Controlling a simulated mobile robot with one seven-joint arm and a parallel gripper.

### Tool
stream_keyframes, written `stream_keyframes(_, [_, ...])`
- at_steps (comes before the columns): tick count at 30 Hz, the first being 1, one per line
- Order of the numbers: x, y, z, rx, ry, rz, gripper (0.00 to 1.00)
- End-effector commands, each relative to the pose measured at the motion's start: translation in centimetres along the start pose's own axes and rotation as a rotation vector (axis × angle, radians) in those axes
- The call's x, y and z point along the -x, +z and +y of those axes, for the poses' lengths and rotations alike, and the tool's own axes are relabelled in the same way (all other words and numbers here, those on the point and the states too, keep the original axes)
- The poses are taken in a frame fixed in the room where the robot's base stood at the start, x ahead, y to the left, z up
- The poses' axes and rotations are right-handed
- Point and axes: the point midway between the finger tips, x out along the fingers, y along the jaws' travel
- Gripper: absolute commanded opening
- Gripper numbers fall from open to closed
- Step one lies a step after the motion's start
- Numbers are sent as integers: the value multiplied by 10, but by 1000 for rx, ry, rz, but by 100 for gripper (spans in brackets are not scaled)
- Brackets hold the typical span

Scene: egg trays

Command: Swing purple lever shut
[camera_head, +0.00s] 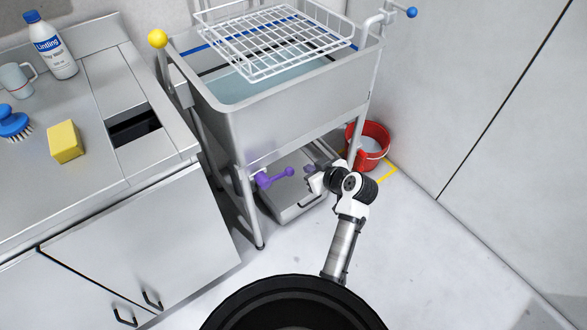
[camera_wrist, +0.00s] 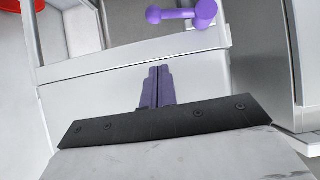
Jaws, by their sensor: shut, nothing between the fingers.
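The purple lever (camera_head: 275,177) is mounted low on the front frame of the grey sink stand, left of my gripper. Its round hub is at the left end and its small ball knob points right, towards my gripper. In the wrist view the lever (camera_wrist: 182,14) lies across the top edge on a pale bar. My gripper (camera_head: 309,169) has purple fingers, which also show in the wrist view (camera_wrist: 157,86). The fingers are closed together with nothing between them, apart from the lever.
The grey sink (camera_head: 270,120) with a white wire rack (camera_head: 275,40) stands above the lever. A red bucket (camera_head: 371,153) is on the floor to the right. A steel cabinet (camera_head: 145,250) stands to the left. The floor in front is clear.

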Motion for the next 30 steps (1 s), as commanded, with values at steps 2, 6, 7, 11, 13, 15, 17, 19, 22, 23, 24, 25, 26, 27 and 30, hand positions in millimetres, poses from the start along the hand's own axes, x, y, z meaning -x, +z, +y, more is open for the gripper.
stream_keyframes(2, [-2, 0, 0, 0, 0, 0, 0])
stream_keyframes(6, [-15, -2, 0, 0, -2, -1, 0])
stream_keyframes(7, [-20, -2, 0, 0, -1, -2, 0])
stream_keyframes(11, [-46, -2, 0, 1, -2, -3, 0])
stream_keyframes(13, [-61, -3, 0, 2, -1, -3, 0])
stream_keyframes(15, [-75, -2, 0, 1, -1, -4, 0])
stream_keyframes(17, [-87, -2, 1, 2, -1, -3, 0])
stream_keyframes(19, [-100, -2, 0, 2, 0, -3, 0])
stream_keyframes(22, [-111, 10, 1, -3, 2, -4, 0])
stream_keyframes(23, [-114, 14, 1, -2, 2, -4, 0])
stream_keyframes(24, [-117, 17, 1, -2, 1, -3, 0])
stream_keyframes(25, [-119, 19, 1, -2, 1, -2, 0])
stream_keyframes(26, [-121, 21, 1, -1, 1, -2, 0])
stream_keyframes(27, [-123, 23, 1, -1, 1, -2, 0])
stream_keyframes(30, [-127, 27, 1, -1, 3, -1, 0])
